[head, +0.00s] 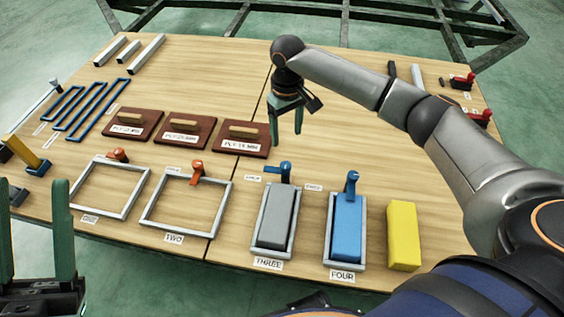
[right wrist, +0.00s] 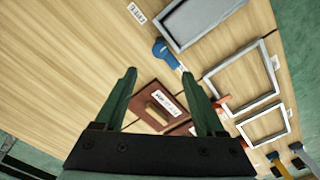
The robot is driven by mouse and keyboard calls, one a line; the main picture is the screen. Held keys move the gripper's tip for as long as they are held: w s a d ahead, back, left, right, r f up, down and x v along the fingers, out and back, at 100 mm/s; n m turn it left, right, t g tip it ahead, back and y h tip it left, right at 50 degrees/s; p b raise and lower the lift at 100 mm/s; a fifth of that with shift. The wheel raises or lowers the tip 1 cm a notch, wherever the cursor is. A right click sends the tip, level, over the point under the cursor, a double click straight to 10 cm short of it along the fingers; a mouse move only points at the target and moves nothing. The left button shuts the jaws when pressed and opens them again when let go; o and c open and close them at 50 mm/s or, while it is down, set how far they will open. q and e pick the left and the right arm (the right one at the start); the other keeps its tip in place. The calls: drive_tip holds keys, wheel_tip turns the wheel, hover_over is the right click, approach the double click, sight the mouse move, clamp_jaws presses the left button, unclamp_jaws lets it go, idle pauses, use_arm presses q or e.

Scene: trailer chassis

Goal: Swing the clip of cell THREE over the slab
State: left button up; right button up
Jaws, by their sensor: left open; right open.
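Cell THREE (head: 256,243) is a grey metal frame with a grey slab (head: 276,215) lying in it. Its blue clip (head: 285,168) stands at the frame's back edge, off the slab. In the right wrist view, the clip (right wrist: 165,52) shows beside the frame and the grey slab (right wrist: 200,20). My right gripper (head: 287,136) is open and empty, pointing down above the table behind the clip, apart from it. In the right wrist view, its fingers (right wrist: 158,74) have the clip beyond their tips. My left gripper (head: 33,184) is open and empty at the left front edge.
Cell FOUR (head: 327,245) holds a blue slab with a blue clip (head: 351,184). A yellow block (head: 404,236) lies at right. Empty cells ONE (head: 79,190) and TWO (head: 160,198) have orange clips. Several brown boards with handles (head: 240,137) lie behind. The back middle is clear.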

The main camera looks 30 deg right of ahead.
sight(286, 165)
use_arm(q)
drive_tip(key=shift+n, duration=0.6)
drive_tip(key=f+b, duration=0.1)
drive_tip(key=f, duration=0.1)
drive_tip(key=f+b, duration=0.3)
drive_tip(key=b, duration=0.1)
drive_tip(key=shift+w+d+f, duration=0.15)
drive_tip(key=shift+d+f, duration=0.1)
drive_tip(key=shift+f, duration=0.15)
use_arm(e)
wheel_tip(286, 165, down, 12)
drive_tip(key=shift+f, duration=0.2)
use_arm(q)
drive_tip(key=shift+r, duration=0.1)
use_arm(e)
clamp_jaws()
